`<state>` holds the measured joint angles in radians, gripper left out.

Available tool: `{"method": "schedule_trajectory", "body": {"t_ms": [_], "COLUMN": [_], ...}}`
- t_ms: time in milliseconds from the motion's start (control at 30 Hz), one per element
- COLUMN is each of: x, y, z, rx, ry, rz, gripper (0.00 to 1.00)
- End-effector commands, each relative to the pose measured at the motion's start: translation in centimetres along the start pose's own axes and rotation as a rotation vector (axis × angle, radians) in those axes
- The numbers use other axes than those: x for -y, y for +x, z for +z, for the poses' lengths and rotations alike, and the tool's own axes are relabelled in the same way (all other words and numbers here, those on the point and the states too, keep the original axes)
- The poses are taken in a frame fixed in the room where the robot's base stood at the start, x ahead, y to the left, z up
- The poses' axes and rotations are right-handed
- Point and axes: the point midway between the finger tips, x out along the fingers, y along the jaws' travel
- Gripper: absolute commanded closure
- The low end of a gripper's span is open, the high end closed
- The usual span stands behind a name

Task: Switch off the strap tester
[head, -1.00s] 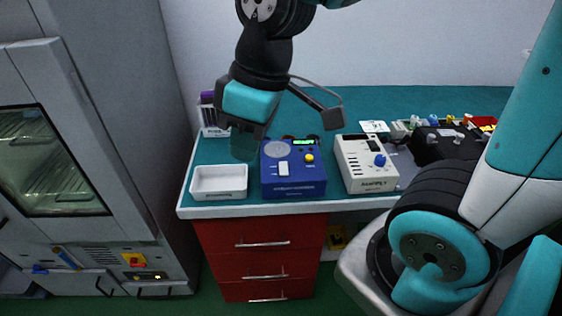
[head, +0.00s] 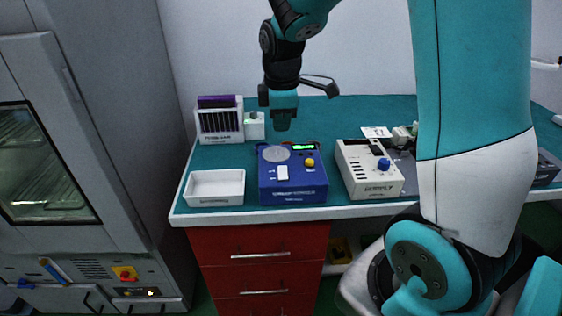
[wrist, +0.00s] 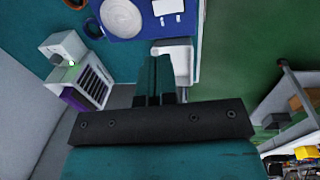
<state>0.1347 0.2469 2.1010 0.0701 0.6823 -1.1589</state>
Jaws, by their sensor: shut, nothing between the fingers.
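A blue box (head: 293,188), which I take to be the strap tester, sits near the bench's front edge. It has a round grey pad, a lit green display (head: 303,147), a white switch (head: 283,172) and a yellow knob (head: 309,162). I cannot tell the switch's position. My gripper (head: 283,122) is shut and empty, pointing down above and behind the box. In the wrist view my gripper (wrist: 158,65) shows its fingers together, with part of the blue box (wrist: 125,32) at the top, apart from them.
A white tray (head: 216,203) stands left of the box. A cream supply unit (head: 372,187) with a blue knob stands right. A rack (head: 219,124) and a small white device (head: 254,127) stand behind left. My arm covers the bench's right side. Cables lie behind the box.

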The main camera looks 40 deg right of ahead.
Motion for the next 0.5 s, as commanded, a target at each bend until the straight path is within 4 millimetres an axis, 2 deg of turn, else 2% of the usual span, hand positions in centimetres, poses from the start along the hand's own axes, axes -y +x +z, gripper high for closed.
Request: {"method": "schedule_trajectory", "body": {"t_ms": [300, 500], "x": [0.2, 0.1], "y": [6.7, 10.2], "z": [0.1, 0.1], "rx": [0.003, 0.002], "ry": [0.0, 0.0], "rz": [-0.007, -0.006], "gripper": [1.0, 1.0]}}
